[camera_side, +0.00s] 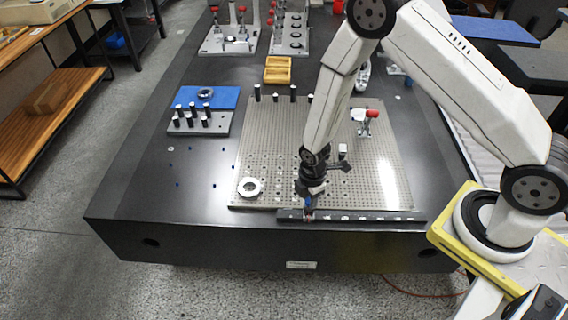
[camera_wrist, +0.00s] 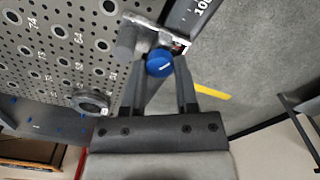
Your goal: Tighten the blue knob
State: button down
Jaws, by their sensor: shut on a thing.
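The blue knob (camera_wrist: 159,63) sits between the fingertips of my gripper (camera_wrist: 160,80) in the wrist view. The two fingers are shut on it from either side. The knob is on a small metal fitting (camera_wrist: 150,35) beside the dark rail with white numbers (camera_wrist: 190,12). In the side view my gripper (camera_side: 308,207) points down at the left end of the dark rail (camera_side: 370,216), along the front edge of the perforated plate. The knob is a small blue spot there, mostly hidden by the fingers.
A block with black pins (camera_side: 200,122) and a blue mat (camera_side: 225,96) lie left. The dark table front is clear.

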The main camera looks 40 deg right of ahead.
jog(key=shift+c, duration=1.8)
grip_release()
jog(key=shift+r, duration=0.15)
jog(key=shift+r, duration=3.8)
jog(key=s+d+r+m+t, duration=0.1)
jog(key=s+d+r+m, duration=0.1)
jog(key=s+r+m, duration=0.2)
jog(key=s+d+r+m+t, duration=0.1)
jog(key=s+d+r+m, duration=0.2)
jog(key=r+m, duration=0.8)
jog(key=shift+s+r+t, duration=0.3)
jog(key=shift+s+r, duration=0.3)
jog(key=shift+s, duration=0.05)
